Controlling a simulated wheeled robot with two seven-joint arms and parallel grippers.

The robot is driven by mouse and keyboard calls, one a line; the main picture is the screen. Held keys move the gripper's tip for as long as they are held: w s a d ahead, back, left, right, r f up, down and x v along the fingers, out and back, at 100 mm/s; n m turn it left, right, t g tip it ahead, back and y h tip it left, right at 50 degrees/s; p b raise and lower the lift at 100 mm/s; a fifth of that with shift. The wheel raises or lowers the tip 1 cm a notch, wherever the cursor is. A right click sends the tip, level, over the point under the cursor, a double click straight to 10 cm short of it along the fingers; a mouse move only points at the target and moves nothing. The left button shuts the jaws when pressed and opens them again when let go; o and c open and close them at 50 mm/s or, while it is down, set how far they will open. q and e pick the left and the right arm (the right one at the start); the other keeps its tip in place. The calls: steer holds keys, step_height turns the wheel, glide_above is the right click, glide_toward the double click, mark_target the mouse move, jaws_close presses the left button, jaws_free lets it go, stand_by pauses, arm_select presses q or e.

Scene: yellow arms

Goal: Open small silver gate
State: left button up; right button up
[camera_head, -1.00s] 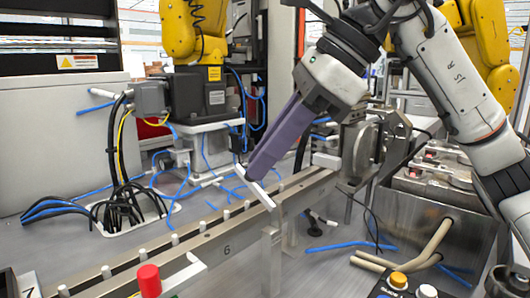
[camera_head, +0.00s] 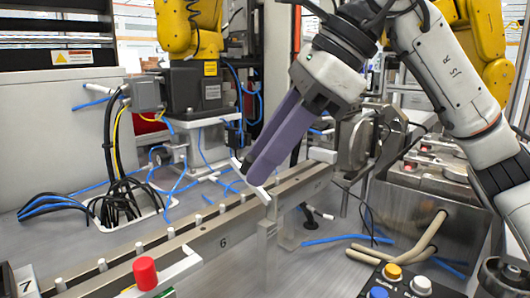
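My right gripper (camera_head: 254,172) reaches down and left over the silver rail, with long purple fingers. A thin pale silver bar (camera_head: 262,195) sits right at the fingertips, slanting across them; it may be the small silver gate, but I cannot tell for sure. I cannot tell whether the fingers touch or grip it. The fingers overlap in this view, so the gap between them is not clear. A narrow upright silver plate (camera_head: 267,240) stands below the bar, in front of the rail. My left gripper is not in view.
The long silver rail (camera_head: 205,240) carries several pale pegs. A red knob (camera_head: 145,272) stands at front left. A round metal fixture (camera_head: 357,146) stands right of the fingers. A button panel (camera_head: 400,284) is at lower right. Blue hoses and a yellow robot arm (camera_head: 176,28) lie behind.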

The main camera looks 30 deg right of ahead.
steer(key=shift+d+r, duration=0.15)
steer(key=shift+r, duration=0.35)
arm_select(q)
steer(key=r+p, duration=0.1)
steer(key=p, duration=0.1)
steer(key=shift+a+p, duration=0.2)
steer(key=shift+p, duration=0.1)
arm_select(e)
steer(key=v, duration=0.9)
steer(key=shift+s, duration=0.2)
